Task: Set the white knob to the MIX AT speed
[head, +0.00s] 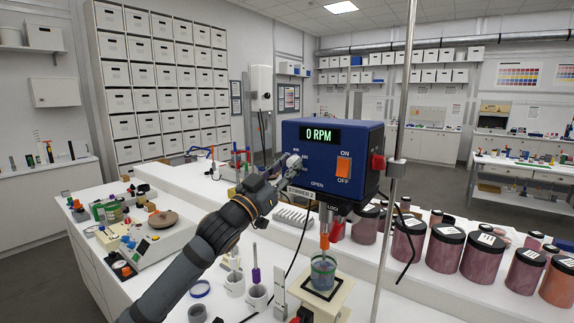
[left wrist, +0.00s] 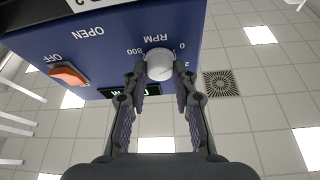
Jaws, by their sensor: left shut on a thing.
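The blue stirrer box (head: 333,152) is at the centre of the head view. Its green display (head: 319,135) reads 0 RPM. The white knob (left wrist: 160,64) sits on its front face, beside the RPM markings in the left wrist view. My left gripper (head: 293,165) is at that face. In the left wrist view its two fingers (left wrist: 160,82) are on either side of the knob, shut on it. In the head view the fingers mostly hide the knob. I cannot read a MIX AT label. My right gripper does not show.
An orange ON/OFF switch (head: 343,167) is on the same face. A metal pole (head: 399,110) rises beside the box. A beaker (head: 323,272) stands below it. Pigment jars (head: 442,247) line the bench at right; cups (head: 235,283) stand below my left arm.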

